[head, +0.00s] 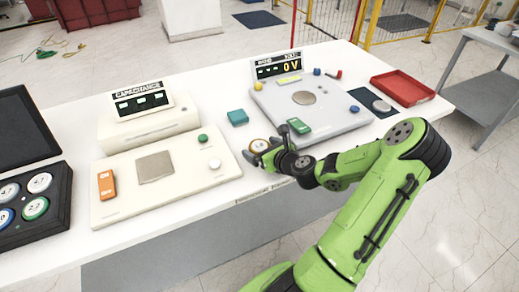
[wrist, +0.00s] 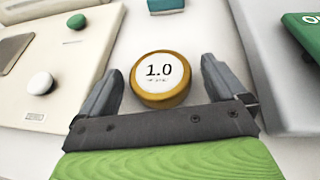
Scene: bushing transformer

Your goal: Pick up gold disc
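The gold disc (wrist: 160,80) has a gold rim and a white top marked 1.0. In the wrist view it lies between the two open fingers of my gripper (wrist: 160,88), with a gap on each side. In the head view the gold disc (head: 259,146) sits on the white table between the two instruments, partly hidden by my gripper (head: 268,153). My gripper is open and low over the table at the disc.
A cream capacitance instrument (head: 125,203) is on the left, and a grey instrument reading 0 V (head: 345,118) is on the right. A teal block (head: 237,118) lies just behind the disc. A red tray (head: 402,88) and a black case (head: 62,205) stand at the sides.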

